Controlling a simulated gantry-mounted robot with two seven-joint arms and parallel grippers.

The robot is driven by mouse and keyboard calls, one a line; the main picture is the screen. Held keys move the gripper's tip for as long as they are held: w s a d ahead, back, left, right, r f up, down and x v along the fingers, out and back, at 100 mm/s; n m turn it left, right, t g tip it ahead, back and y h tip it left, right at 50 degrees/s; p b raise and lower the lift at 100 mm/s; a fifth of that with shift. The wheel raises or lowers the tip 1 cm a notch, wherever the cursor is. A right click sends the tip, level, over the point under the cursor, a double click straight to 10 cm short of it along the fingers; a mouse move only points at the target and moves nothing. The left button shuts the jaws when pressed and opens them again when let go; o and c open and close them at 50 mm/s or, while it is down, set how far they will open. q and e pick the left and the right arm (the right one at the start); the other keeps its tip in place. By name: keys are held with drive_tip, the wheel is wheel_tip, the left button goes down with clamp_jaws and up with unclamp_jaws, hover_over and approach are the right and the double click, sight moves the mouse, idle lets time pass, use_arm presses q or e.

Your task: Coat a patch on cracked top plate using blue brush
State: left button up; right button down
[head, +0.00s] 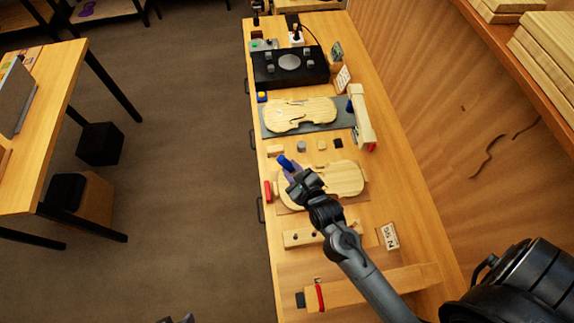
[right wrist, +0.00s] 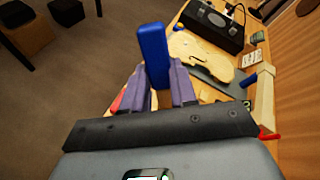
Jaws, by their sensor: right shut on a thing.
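My right gripper (head: 290,170) is shut on the blue brush, whose blue handle (head: 285,161) sticks up between the fingers. In the right wrist view the blue handle (right wrist: 153,50) stands between my purple fingers (right wrist: 158,85); its bristle end is hidden. The gripper is over the left part of the nearer violin plate (head: 348,178), which lies on a brown board. I cannot tell whether the brush touches it. Another violin plate (head: 300,115) lies on a grey mat farther back. A dark tip, probably my left gripper (head: 178,319), barely shows at the bottom edge.
A red item (head: 268,191) lies left of the nearer plate. A cream clamp-like stand (head: 361,118) with a blue part stands right of the farther plate. Small blocks (head: 301,146) lie between the plates. A black box (head: 290,66) stands farther back. A wooden strip (head: 305,236) lies in front.

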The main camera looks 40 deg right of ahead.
sight(295, 171)
drive_tip(key=shift+m+g+h, duration=0.3)
drive_tip(key=shift+m+h, duration=0.4)
drive_tip(key=shift+h, duration=0.2)
drive_tip(key=f, duration=0.1)
drive_tip(key=w+d+f, duration=0.1)
drive_tip(key=f, duration=0.1)
drive_tip(key=d+f, duration=0.1)
drive_tip(key=f, duration=0.1)
drive_tip(key=shift+w+f+b, duration=0.1)
drive_tip(key=shift+w+b, duration=0.05)
drive_tip(key=shift+b, duration=0.25)
drive_tip(key=shift+w+a+f, duration=0.1)
drive_tip(key=shift+w+f, duration=0.3)
drive_tip(key=shift+w, duration=0.25)
drive_tip(key=shift+w+f+b, duration=0.15)
drive_tip(key=shift+f+b, duration=0.95)
drive_tip(key=shift+b, duration=0.05)
drive_tip(key=shift+w+f+b, duration=0.1)
drive_tip(key=shift+f+b, duration=1)
